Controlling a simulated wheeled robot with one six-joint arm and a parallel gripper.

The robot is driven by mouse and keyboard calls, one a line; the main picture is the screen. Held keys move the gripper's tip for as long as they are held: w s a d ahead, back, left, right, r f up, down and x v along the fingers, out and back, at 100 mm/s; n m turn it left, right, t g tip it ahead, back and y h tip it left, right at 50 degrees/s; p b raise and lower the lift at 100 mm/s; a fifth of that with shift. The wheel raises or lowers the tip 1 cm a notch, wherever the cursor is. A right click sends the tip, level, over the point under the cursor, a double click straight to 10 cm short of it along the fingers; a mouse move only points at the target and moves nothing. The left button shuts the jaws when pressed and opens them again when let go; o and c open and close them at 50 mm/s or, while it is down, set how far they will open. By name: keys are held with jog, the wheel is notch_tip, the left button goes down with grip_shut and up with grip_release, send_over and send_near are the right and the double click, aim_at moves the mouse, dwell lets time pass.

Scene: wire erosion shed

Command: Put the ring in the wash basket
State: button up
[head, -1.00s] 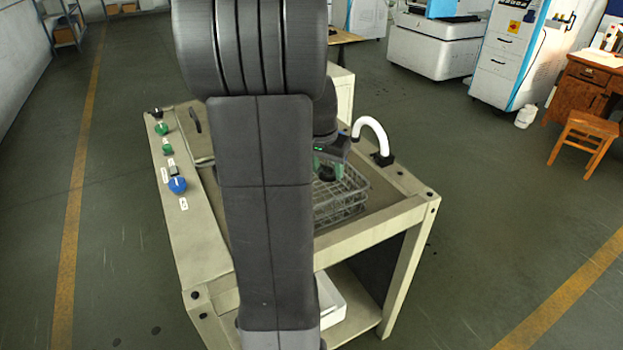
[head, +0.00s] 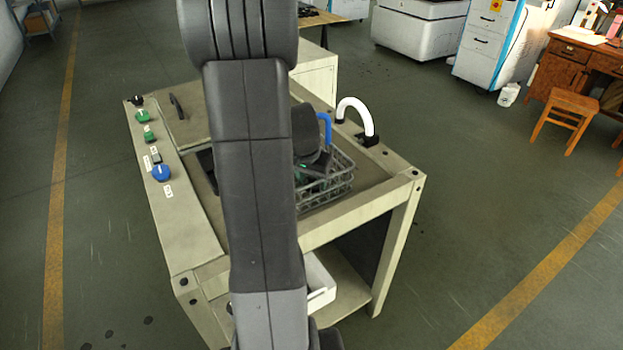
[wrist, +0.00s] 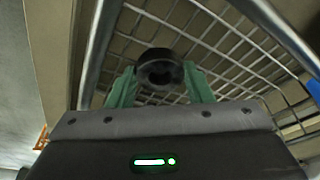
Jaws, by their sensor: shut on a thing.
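The ring (wrist: 160,66) is dark, round and hollow. In the wrist view it sits between the green fingers of my gripper (wrist: 160,82), which is shut on it. The wash basket (head: 341,184) is grey wire mesh with a blue handle part (head: 325,127), and stands on the bench top. In the wrist view the basket's mesh (wrist: 225,45) spreads behind the ring and its thick rim wires run on both sides. In the head view my arm hides the basket's left part and most of my gripper. I cannot tell whether the ring touches the mesh.
The bench (head: 375,200) has a raised frame. A white curved spout (head: 357,107) stands just behind the basket. Knobs and switches, including a blue knob (head: 161,172), line the left edge. A white tray (head: 319,283) sits on the lower shelf.

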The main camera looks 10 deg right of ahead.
jog(key=shift+f, duration=0.15)
jog(key=o, duration=0.8)
jog(key=shift+o, duration=0.2)
jog(key=shift+r, duration=0.55)
jog(key=v, duration=1.1)
jog(key=shift+r+p, duration=0.2)
jog(key=shift+p, duration=0.1)
